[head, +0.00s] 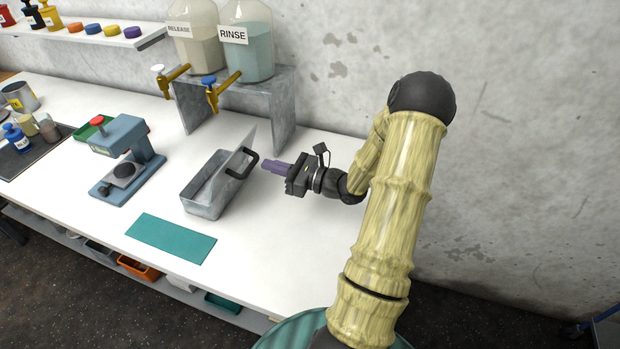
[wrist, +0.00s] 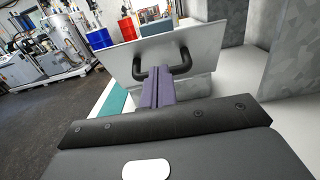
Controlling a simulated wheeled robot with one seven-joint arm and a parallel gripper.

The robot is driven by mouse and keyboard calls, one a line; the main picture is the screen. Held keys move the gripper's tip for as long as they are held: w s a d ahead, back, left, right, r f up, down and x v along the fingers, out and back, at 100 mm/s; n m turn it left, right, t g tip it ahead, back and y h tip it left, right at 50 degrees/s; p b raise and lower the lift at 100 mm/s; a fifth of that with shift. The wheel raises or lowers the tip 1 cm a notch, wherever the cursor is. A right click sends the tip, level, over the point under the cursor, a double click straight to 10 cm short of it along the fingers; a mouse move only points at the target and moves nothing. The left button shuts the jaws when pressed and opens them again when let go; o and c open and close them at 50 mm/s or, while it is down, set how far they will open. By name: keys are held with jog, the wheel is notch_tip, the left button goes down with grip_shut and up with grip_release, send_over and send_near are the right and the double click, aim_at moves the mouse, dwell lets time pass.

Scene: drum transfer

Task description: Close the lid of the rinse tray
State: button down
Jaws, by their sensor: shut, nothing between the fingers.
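The rinse tray (head: 205,197) is a grey metal box on the white bench, in the middle of the head view. Its lid (head: 240,150) stands raised and tilted on the tray's right side, with a black handle (head: 243,163) on its outer face. In the wrist view the lid (wrist: 200,42) faces me with its black handle (wrist: 163,70). My gripper (head: 268,165) is to the right of the lid, with its purple fingers pointing at the handle. The fingers (wrist: 157,75) are shut and empty and appear near the handle. I cannot tell whether they touch it.
A grey metal stand (head: 285,105) with the RELEASE jug (head: 195,50) and RINSE jug (head: 250,55) is behind the tray. A blue-grey press (head: 122,140) stands to the left. A teal mat (head: 171,238) lies in front. The bench right of the tray is clear.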

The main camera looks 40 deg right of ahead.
jog(key=b+v, duration=0.1)
jog(key=v, duration=1)
